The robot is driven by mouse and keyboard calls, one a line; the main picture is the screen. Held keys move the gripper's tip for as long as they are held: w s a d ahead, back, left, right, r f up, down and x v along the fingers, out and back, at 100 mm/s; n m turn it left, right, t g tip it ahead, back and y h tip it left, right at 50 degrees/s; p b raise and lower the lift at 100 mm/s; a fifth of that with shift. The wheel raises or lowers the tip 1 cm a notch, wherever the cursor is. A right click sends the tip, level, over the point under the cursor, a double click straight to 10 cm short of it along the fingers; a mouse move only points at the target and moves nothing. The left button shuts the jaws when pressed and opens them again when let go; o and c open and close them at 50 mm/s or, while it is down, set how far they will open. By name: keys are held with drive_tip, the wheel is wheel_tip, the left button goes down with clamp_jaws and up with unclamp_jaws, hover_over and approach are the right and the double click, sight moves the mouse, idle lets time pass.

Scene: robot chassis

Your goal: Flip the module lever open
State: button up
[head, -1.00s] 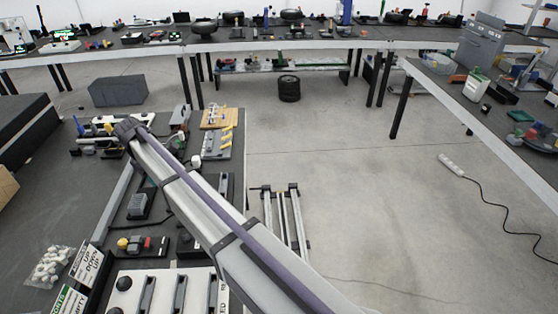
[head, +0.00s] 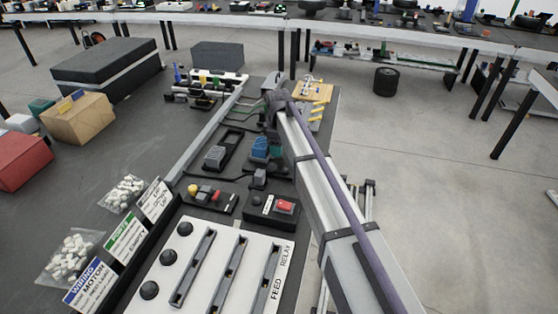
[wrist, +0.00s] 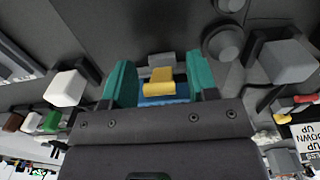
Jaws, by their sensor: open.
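In the wrist view, a yellow piece (wrist: 159,82) that looks like the module lever sits in front of a blue block (wrist: 165,100) and a small grey block (wrist: 161,60). My gripper (wrist: 161,80) is open, with one teal finger on each side of the yellow piece. I cannot tell whether either finger touches it. The gripper body hides the lower part of the blue block. In the head view, my arm runs up the right of the bench and hides part of it. Blue blocks (head: 261,147) show just left of the arm; the gripper is not clear there.
A white panel (head: 206,262) with black knobs and slotted rails is at the near edge. A red-button box (head: 272,208) stands beside my arm. Label cards (head: 125,238) and bags of white pieces (head: 70,254) lie left. Bare bench surface (head: 110,150) shows at left.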

drive_tip(key=shift+f, duration=0.65)
drive_tip(key=shift+r, duration=0.15)
drive_tip(key=shift+c, duration=0.2)
drive_tip(key=c, duration=0.9)
drive_tip(key=shift+w+a+r+h, duration=0.1)
drive_tip(key=shift+a+h, duration=0.1)
drive_tip(key=shift+h, duration=0.4)
drive_tip(key=shift+w+a+r+h, duration=0.1)
drive_tip(key=shift+a+h, duration=0.05)
drive_tip(key=shift+h, duration=0.45)
drive_tip(key=shift+s+r+g+h, duration=0.15)
drive_tip(key=shift+g+h, duration=0.15)
drive_tip(key=shift+h, duration=0.2)
drive_tip(key=o, duration=0.9)
drive_tip(key=shift+o, duration=0.2)
